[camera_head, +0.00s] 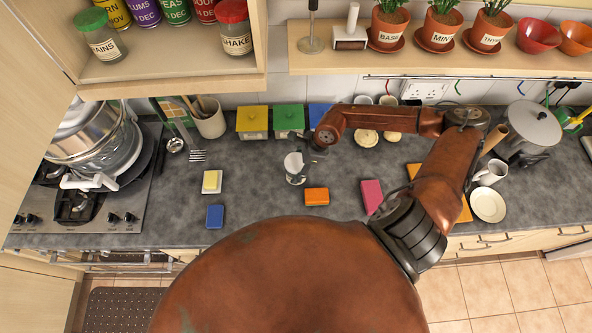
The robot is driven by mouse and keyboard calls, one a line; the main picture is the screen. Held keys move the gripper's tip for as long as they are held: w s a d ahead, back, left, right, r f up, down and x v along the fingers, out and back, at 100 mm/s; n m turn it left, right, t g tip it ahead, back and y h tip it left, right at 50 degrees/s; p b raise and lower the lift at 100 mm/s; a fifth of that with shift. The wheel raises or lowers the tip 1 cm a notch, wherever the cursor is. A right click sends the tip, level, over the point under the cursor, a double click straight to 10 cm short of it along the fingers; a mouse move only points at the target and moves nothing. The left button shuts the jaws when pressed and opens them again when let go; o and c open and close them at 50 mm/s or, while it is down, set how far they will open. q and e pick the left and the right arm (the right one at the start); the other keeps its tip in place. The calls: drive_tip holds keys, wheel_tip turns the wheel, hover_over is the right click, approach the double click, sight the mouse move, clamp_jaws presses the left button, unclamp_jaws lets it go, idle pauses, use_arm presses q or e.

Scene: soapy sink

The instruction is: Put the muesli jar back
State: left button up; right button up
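A small white and grey container (296,169), perhaps clear-sided, is at the middle of the dark worktop. No label on it can be read, so I cannot tell whether it is the muesli jar. My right gripper (309,151) is just above and right of it, at the end of the brown arm from the right. The fingers are small and dark, and whether they grip it cannot be told. Labelled jars stand on the upper left shelf (175,72), including a green-lidded jar (103,47) and a red-lidded SHAKE jar (236,40). My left gripper is not in view.
Yellow (252,121), green (289,118) and blue lidded boxes stand along the back wall. Sponges and coloured blocks, including an orange one (316,197), lie in front. A hob with pots (95,150) is at left. Herb pots (440,28) stand on the right shelf.

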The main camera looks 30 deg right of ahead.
wheel_tip(320, 180, down, 3)
drive_tip(key=shift+w+d+f+p, duration=0.1)
drive_tip(key=shift+w+f+p, duration=0.05)
drive_tip(key=shift+p, duration=0.65)
drive_tip(key=shift+f, duration=0.1)
drive_tip(key=o, duration=1)
drive_tip(key=shift+f, duration=0.1)
drive_tip(key=o, duration=0.5)
drive_tip(key=shift+c, duration=0.2)
